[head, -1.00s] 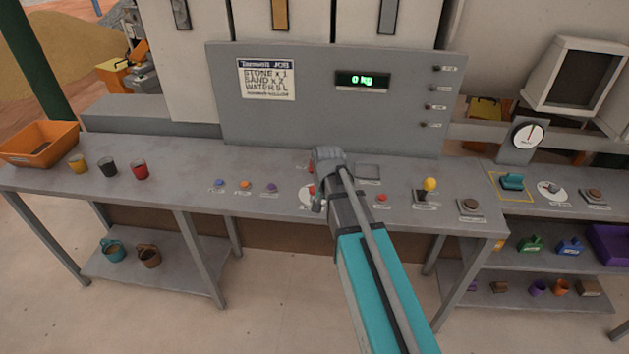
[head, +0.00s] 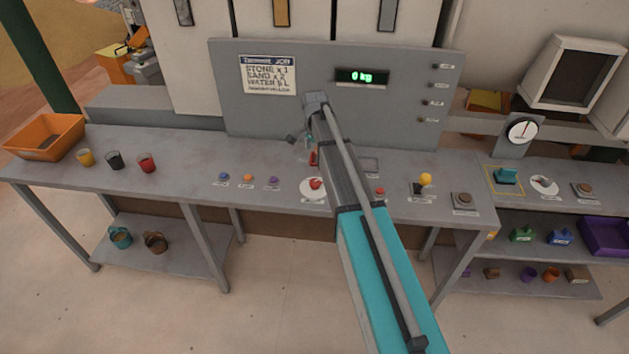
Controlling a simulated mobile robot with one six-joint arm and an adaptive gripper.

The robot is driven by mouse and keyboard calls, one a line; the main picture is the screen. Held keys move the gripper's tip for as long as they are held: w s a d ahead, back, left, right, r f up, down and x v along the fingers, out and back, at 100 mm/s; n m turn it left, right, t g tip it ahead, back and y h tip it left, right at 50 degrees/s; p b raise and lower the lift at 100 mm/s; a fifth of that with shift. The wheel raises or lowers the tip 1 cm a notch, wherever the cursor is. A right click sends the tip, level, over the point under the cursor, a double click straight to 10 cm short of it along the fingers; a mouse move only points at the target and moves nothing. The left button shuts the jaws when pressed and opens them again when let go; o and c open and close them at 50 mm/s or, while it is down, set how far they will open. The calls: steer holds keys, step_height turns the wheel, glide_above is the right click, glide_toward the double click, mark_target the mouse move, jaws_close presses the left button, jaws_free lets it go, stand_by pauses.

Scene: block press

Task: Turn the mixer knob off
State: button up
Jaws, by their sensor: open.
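A red knob (head: 315,184) on a round white plate sits on the grey bench, just left of my forearm. Its label is too small to read, so I cannot tell if it is the mixer knob. Another knob on a round white plate (head: 543,184) is on the right-hand bench. My gripper (head: 301,141) is above and behind the red knob, in front of the grey panel, and apart from the knob. It is open, and my arm hides much of it. A red thing (head: 313,158) shows just below it, partly covered.
Blue (head: 223,177), orange (head: 248,178) and purple (head: 273,181) buttons lie left of the red knob. A red button (head: 379,191), a yellow-topped lever (head: 425,180) and a brown button (head: 462,198) lie right. The upright panel (head: 290,115) stands behind, its display reading 0 kg.

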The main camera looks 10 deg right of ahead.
mark_target(315, 181)
steer(key=shift+f, duration=0.15)
step_height(315, 181, down, 14)
steer(key=b, duration=1.3)
steer(key=shift+r+b, duration=0.25)
steer(key=shift+b, duration=0.1)
steer(key=c, duration=1.2)
